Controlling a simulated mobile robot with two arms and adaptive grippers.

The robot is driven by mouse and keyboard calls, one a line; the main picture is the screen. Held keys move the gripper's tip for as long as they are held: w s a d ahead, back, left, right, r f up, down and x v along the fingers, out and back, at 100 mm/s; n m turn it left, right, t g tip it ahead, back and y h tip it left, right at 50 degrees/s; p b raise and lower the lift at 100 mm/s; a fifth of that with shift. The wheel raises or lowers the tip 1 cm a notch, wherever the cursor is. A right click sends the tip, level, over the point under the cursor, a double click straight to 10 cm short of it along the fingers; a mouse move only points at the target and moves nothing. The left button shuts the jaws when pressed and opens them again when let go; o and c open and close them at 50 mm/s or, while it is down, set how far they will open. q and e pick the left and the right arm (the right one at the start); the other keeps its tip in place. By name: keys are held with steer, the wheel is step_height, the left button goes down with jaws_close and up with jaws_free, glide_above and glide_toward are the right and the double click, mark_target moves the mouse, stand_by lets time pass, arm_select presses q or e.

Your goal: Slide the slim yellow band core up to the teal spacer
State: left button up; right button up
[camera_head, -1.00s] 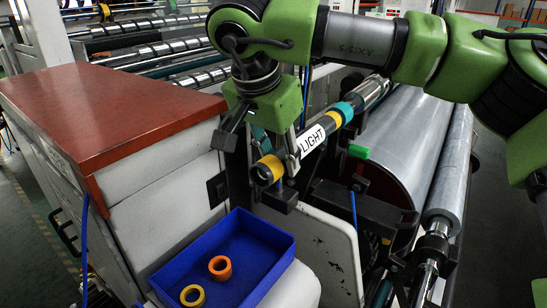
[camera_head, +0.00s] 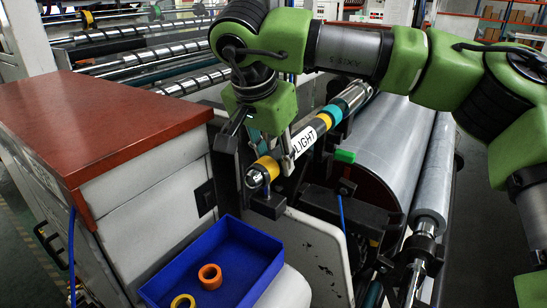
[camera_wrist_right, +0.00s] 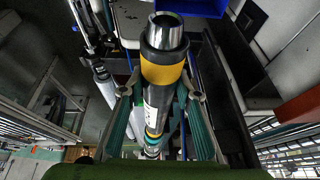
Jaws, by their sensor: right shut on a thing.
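The slim core (camera_head: 280,157), dark with yellow bands and a white LIGHT label, sits around a metal shaft (camera_head: 254,179). Bare metal shows at the shaft's near end. The teal spacer (camera_head: 333,113) is farther up the same shaft, close behind the core's far yellow band; I cannot tell whether they touch. My right gripper (camera_head: 269,158) reaches down from above and is shut on the core. In the right wrist view the fingers of that gripper (camera_wrist_right: 160,94) lie on both sides of the core (camera_wrist_right: 163,71). My left gripper is not in view.
A blue tray (camera_head: 262,240) with an orange ring (camera_head: 210,276) and a yellow ring (camera_head: 183,301) stands below the shaft's near end. A red-topped cabinet (camera_head: 95,120) is at left. A large grey roll (camera_head: 395,145) and a green knob (camera_head: 344,156) lie at right.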

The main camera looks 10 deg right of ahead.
steer(key=shift+w+d+p, duration=0.75)
steer(key=shift+w+d, duration=0.75)
steer(key=o, duration=1.4)
steer(key=shift+r, duration=0.1)
steer(key=v, duration=1.1)
steer(key=shift+s+a+r, duration=0.1)
steer(key=shift+s+r, duration=0.05)
steer(key=shift+r, duration=0.25)
